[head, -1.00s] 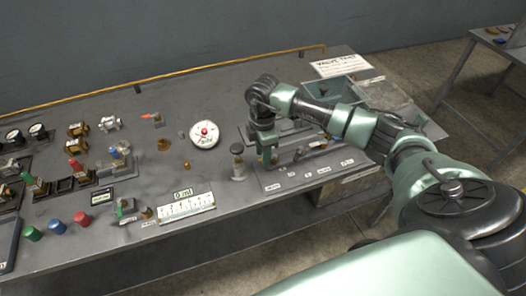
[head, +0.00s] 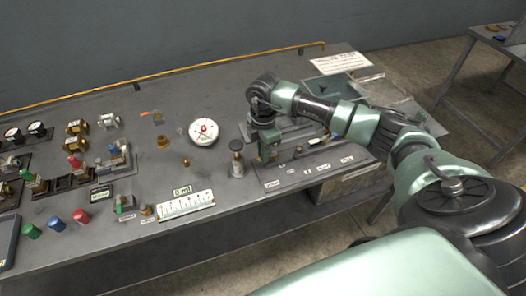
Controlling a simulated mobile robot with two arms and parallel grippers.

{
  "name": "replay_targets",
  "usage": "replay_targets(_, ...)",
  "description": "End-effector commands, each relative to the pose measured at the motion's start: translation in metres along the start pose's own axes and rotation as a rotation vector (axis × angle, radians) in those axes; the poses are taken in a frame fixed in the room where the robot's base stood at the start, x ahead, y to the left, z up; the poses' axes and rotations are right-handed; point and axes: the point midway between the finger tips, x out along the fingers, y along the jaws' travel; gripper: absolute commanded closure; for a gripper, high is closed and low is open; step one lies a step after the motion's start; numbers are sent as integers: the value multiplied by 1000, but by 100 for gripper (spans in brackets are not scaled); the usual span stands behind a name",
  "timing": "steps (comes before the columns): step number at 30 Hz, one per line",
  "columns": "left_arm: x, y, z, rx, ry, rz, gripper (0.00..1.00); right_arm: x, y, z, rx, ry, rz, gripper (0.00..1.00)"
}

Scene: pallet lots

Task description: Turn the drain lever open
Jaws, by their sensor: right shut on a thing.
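My right gripper (head: 268,156) points down at the left end of the grey test rig plate (head: 285,178) on the bench. It is shut on a small part there, at the place of the drain lever. The jaws and wrist hide most of that part, so its angle cannot be told. Several small white labels run along the rig's front edge, too small to read. My left gripper is not in view.
A dark-capped cylinder (head: 237,160) stands just left of the gripper. A round white gauge (head: 204,132) and a white scale strip (head: 186,206) lie further left. Valves and coloured caps fill the bench's left side. A green tray (head: 335,88) lies behind my arm.

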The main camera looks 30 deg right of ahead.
Motion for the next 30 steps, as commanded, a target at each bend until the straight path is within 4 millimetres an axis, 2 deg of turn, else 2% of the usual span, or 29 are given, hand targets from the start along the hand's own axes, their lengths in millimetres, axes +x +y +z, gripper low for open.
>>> replay_targets(30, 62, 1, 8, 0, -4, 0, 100, 3, -31, 16, -942, -1, 2, 100)
